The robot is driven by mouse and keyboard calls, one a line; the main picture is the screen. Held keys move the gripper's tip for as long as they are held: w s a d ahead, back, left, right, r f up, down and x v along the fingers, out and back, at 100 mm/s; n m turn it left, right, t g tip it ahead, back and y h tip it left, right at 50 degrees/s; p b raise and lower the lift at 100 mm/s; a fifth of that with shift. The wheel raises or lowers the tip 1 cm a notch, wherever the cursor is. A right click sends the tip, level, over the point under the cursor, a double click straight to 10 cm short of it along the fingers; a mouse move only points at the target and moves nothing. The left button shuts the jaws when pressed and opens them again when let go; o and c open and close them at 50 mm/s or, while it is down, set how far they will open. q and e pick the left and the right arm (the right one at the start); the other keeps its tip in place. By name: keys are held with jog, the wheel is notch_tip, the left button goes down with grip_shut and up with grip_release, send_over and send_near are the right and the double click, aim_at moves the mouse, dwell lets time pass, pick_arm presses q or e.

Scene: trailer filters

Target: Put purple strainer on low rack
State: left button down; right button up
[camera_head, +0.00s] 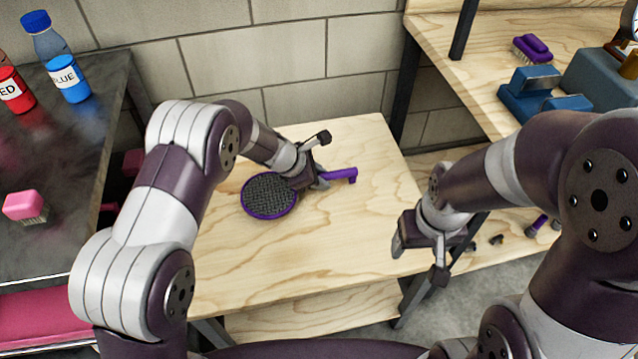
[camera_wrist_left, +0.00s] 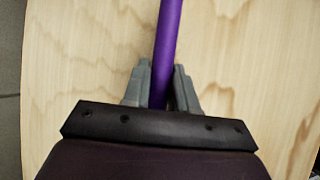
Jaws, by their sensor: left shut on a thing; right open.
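The purple strainer (camera_head: 269,195), with a dark round mesh and a purple rim, is at the wooden table (camera_head: 270,270) in the middle of the head view. Its purple handle (camera_head: 341,175) points right. My left gripper (camera_head: 318,181) is shut on the handle close to the mesh. The left wrist view shows the purple handle (camera_wrist_left: 168,45) between the two grey fingers (camera_wrist_left: 160,85). I cannot tell whether the strainer touches the tabletop. My right gripper (camera_head: 418,258) is open and empty, near the table's right edge. A low wooden shelf (camera_head: 300,313) shows under the table.
A dark bench (camera_head: 60,150) at left holds a blue bottle (camera_head: 57,60), a red bottle (camera_head: 12,90) and a pink brush (camera_head: 25,206). A wooden rack (camera_head: 440,35) at right carries a purple brush (camera_head: 532,48) and blue items (camera_head: 540,95). Small items lie on its lower shelf (camera_head: 515,255).

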pick_arm(q)
jog(key=shift+f, duration=0.85)
jog(key=shift+r, duration=0.1)
jog(key=shift+f, duration=0.2)
jog(key=c, duration=0.9)
grip_release()
pick_arm(e)
jog(key=shift+f, duration=0.45)
